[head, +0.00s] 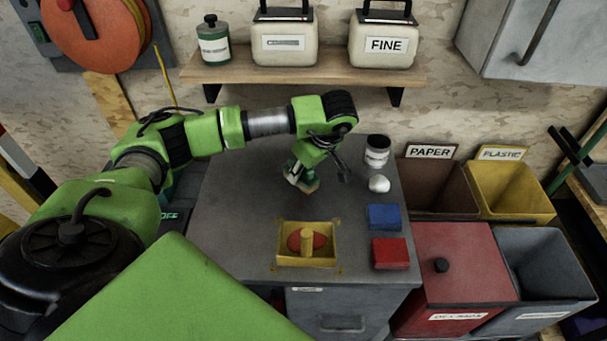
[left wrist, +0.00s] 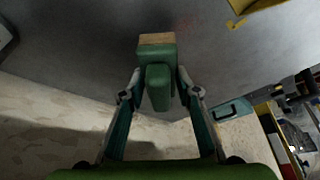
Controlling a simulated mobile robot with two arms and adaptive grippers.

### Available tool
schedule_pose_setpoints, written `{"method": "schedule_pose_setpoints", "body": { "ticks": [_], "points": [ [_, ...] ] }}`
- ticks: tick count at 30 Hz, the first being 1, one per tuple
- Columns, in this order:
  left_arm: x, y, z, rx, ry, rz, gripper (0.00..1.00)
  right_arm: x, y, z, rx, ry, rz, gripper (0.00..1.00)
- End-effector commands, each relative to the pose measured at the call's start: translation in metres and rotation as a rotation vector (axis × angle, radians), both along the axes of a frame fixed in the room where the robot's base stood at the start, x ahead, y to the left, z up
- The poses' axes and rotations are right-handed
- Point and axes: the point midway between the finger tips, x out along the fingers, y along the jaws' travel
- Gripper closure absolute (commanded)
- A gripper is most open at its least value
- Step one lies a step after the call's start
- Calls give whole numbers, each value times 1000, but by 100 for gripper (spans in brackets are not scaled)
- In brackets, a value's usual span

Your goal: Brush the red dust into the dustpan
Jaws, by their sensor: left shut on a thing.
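My left gripper (head: 301,176) is over the back middle of the grey worktop, shut on a brush. In the left wrist view the gripper (left wrist: 160,85) has a finger on each side of the brush's green handle (left wrist: 157,88). The brush's tan bristle end (left wrist: 156,38) points away from the wrist. A yellow tray-like pan (head: 283,261) lies near the worktop's front edge, apart from the brush. A round red thing (head: 294,241) and an upright tan peg (head: 306,240) are inside it. My right gripper is out of view.
A blue block (head: 384,217) and a red block (head: 390,253) lie on the worktop (head: 235,225) at right. Bins (head: 460,275) stand right of the worktop. A shelf (head: 330,75) hangs behind.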

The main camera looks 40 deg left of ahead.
Motion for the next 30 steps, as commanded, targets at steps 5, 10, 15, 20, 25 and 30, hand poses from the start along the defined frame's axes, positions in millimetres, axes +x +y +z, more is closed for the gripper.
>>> {"method": "schedule_pose_setpoints", "body": {
  "ticks": [5, 10, 15, 20, 25, 30],
  "points": [
    [1, 3, 20, 2, -3, 6, 93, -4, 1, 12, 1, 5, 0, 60],
    [2, 5, 36, 0, -3, 11, 93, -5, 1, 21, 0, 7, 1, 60],
    [1, 6, 48, 1, -2, 15, 93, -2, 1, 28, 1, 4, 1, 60],
    [1, 7, 51, 1, -2, 17, 93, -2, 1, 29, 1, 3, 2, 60],
    [1, 7, 51, 1, -2, 17, 93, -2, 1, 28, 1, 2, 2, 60],
    [1, 7, 51, 1, -2, 17, 93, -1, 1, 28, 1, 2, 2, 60]
  ]
}}
